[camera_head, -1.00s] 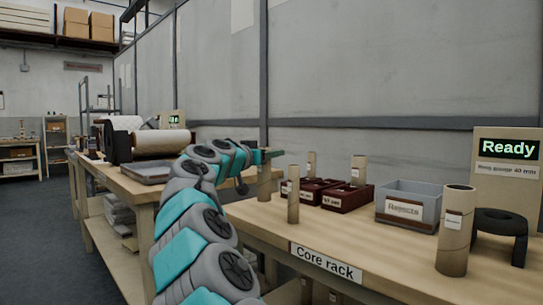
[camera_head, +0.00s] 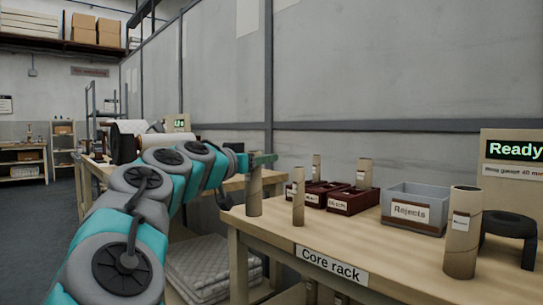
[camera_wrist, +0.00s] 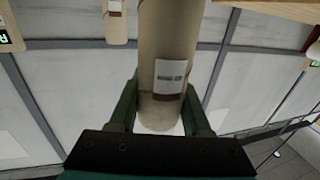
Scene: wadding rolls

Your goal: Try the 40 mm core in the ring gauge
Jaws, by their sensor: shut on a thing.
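My gripper (camera_head: 262,160) is shut on a tan cardboard core (camera_head: 254,190), near its top, at the left end of the core rack table. The core is upright; I cannot tell whether its foot touches the tabletop. In the wrist view, this core (camera_wrist: 168,45) sits between the two dark green fingers (camera_wrist: 160,108). Its label is too small to read. The black ring gauge (camera_head: 508,226) stands on legs at the far right, well away from my gripper, before a panel reading "Ready" (camera_head: 515,150).
Another core (camera_head: 298,197) stands close right of the held one. A large core (camera_head: 462,235) stands left of the gauge. Dark red bins (camera_head: 352,202) with cores standing at them and a grey Rejects box (camera_head: 414,212) line the back.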

